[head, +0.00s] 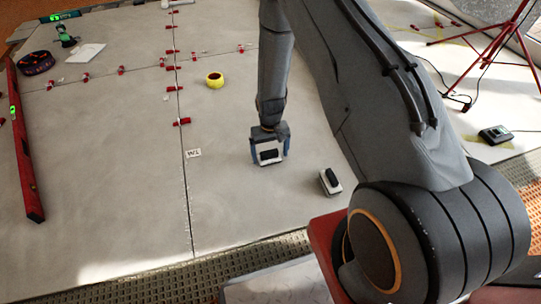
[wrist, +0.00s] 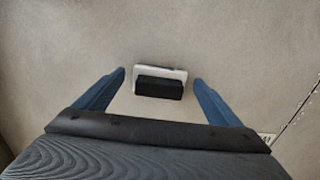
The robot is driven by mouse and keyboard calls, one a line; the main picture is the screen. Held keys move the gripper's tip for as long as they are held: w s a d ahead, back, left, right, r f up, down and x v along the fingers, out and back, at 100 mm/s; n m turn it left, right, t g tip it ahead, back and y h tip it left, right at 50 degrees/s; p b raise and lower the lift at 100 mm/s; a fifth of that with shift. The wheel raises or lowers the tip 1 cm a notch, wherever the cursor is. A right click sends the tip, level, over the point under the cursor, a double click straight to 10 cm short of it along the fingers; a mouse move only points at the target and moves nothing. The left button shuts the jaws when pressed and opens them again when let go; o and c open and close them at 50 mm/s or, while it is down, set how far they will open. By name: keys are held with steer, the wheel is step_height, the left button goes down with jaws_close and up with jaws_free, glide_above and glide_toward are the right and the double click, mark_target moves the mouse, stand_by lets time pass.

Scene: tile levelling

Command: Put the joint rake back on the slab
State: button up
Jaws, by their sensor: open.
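A small white block with a black grip (head: 268,155) is at the grey slab (head: 235,215), between the blue fingers of my gripper (head: 269,158). In the wrist view the same block (wrist: 160,84) lies crosswise between the fingertips (wrist: 160,77), with a gap on each side. My gripper is open around it and not clamped on it. It appears to rest on the slab, though its underside is hidden. A second, similar white-and-black tool (head: 331,181) lies tilted on the slab to the right. I cannot tell from looks which one is the joint rake.
A yellow tape roll (head: 215,80) and a small white label (head: 193,153) lie on the slab. Red clips (head: 182,122) line the joints. A long red level (head: 24,150) lies at left. A red tripod (head: 485,55) stands at upper right. The slab's front left area is clear.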

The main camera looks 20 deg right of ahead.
mark_target(270, 154)
step_height(270, 154, up, 11)
steer(key=p, duration=0.5)
steer(key=s+a+r+n, duration=0.1)
steer(key=s+a+r, duration=0.3)
steer(key=a+r, duration=0.6)
steer(key=s+a+r+n, duration=0.2)
steer(key=s+a+r, duration=0.35)
steer(key=r, duration=0.85)
steer(key=s+a+r+n, duration=0.1)
steer(key=s+r, duration=0.4)
steer(key=s, duration=0.3)
steer(key=s+a+r+n+y, duration=0.1)
steer(key=s+a+r, duration=0.1)
steer(key=s+r, duration=0.3)
steer(key=s+a+r+n, duration=0.1)
steer(key=s+r, duration=0.4)
steer(key=s, duration=0.7)
steer(key=shift+s+a+r+n+y, duration=0.3)
steer(key=shift+a+y, duration=0.1)
steer(key=shift+a, duration=0.25)
